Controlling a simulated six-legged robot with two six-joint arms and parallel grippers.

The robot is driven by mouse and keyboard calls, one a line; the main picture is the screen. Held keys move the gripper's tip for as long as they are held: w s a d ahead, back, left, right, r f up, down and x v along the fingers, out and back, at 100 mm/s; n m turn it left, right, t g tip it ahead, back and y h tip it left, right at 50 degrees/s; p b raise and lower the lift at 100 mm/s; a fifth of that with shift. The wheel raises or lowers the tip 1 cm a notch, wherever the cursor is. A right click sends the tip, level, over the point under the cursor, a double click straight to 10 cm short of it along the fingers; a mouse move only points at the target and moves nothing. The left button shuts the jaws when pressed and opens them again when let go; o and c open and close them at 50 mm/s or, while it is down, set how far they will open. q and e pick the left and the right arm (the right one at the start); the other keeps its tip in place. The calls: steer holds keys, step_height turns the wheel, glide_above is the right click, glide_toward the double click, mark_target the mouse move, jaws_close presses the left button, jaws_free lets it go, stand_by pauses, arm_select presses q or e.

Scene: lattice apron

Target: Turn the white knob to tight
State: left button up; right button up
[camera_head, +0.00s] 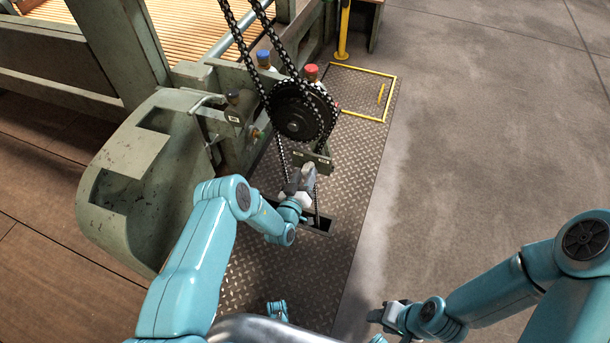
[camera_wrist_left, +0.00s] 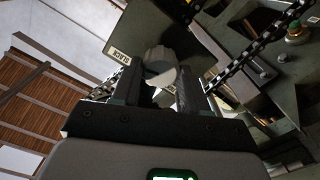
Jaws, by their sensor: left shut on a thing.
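The white knob (camera_head: 308,172) sits in front of a small green plate (camera_head: 316,160) below the black chain wheel. My left gripper (camera_head: 298,184) reaches up to it and is shut on it. In the left wrist view the pale, ridged knob (camera_wrist_left: 159,60) shows between the two dark fingers (camera_wrist_left: 160,92), with the plate behind it. A small label (camera_wrist_left: 118,55) is on that plate; I cannot read it surely. How far the knob is turned cannot be told. My right gripper (camera_head: 388,316) is low at the right, away from the knob; its jaws are unclear.
A black chain wheel (camera_head: 300,112) with hanging chains is just above the knob. A red cap (camera_head: 311,70) and a blue cap (camera_head: 263,56) stand behind it. A green machine housing (camera_head: 140,185) is at the left. The right floor is clear.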

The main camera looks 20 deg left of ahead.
arm_select(q)
steer(key=shift+f, duration=0.1)
stand_by(0.4)
steer(key=o, duration=1.1)
steer(key=shift+c, duration=0.2)
steer(key=shift+s+a, duration=0.1)
